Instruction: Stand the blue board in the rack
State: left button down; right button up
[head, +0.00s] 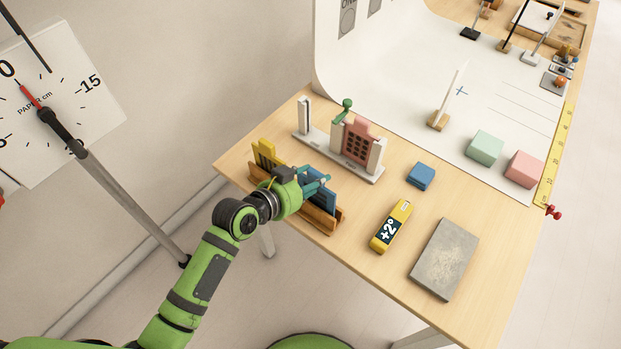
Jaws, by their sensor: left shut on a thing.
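The blue board (326,203) is upright at the right part of the wooden rack (321,221), near the front edge of the table. Its lower edge is hidden by the rack's front, so I cannot tell if it touches the rack's base. My left gripper (320,183) is shut on the blue board near its top. My green left arm comes in from the lower left and hides the rack's middle. A yellow board (264,151) stands at the rack's left end. My right gripper is not in view.
Behind the rack is a white stand with a pink building-like piece (357,142). To the right lie a small blue block (421,176), a yellow "+2°" device (391,226) and a grey slab (444,259). Green (484,148) and pink (524,168) blocks sit on the white sheet.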

pick_arm(q)
jog(key=shift+c, duration=2.1)
grip_release()
jog(key=shift+s+a, duration=0.1)
jog(key=shift+s, duration=0.05)
jog(key=v, duration=1.1)
jog(key=shift+s+a+r, duration=0.15)
jog(key=shift+s+r, duration=0.05)
jog(key=shift+s, duration=0.05)
